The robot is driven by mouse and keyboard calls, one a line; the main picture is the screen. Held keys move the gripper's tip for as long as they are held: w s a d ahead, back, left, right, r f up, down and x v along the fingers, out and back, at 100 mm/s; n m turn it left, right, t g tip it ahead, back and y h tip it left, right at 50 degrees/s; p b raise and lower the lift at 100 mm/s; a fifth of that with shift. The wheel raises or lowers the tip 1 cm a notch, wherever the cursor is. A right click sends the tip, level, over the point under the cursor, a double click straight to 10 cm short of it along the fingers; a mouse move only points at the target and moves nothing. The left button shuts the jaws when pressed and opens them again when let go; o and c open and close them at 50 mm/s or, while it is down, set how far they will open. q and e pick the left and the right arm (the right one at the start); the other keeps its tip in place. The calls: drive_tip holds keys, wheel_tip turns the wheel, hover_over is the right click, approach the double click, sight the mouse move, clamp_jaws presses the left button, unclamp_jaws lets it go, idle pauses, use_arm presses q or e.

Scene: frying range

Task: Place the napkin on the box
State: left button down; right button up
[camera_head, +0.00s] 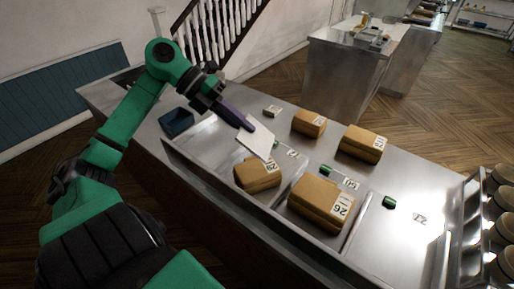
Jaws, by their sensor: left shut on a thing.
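My left gripper (248,127) reaches in from the left, its purple fingers shut on the edge of a flat white napkin (257,143). The napkin is tilted and held above the steel counter, with its lower right corner just above or close to the nearest small brown box (256,177); I cannot tell if they touch. A larger brown box labelled 26 (313,199) stands to the right of it. Two more brown boxes stand farther back, a small one (308,122) and a longer one (361,144). My right gripper is not in view.
The steel counter (375,245) has numbered labels and small green items, one (389,202) at the right. A dark blue bin (177,122) stands at the left. A rack of round brown-rimmed dishes (503,197) lines the right edge.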

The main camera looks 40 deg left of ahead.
use_arm(q)
drive_tip(key=f+b, duration=0.1)
drive_tip(key=f, duration=0.1)
drive_tip(key=f+b, duration=0.1)
drive_tip(key=f, duration=0.1)
drive_tip(key=f+b, duration=0.2)
drive_tip(key=f, duration=0.1)
drive_tip(key=shift+s, duration=0.25)
drive_tip(key=shift+w+f+b, duration=0.25)
drive_tip(key=shift+f+b, duration=0.75)
drive_tip(key=shift+s, duration=0.15)
drive_tip(key=shift+s+r, duration=0.15)
drive_tip(key=c, duration=1.2)
unclamp_jaws()
drive_tip(key=shift+o, duration=0.2)
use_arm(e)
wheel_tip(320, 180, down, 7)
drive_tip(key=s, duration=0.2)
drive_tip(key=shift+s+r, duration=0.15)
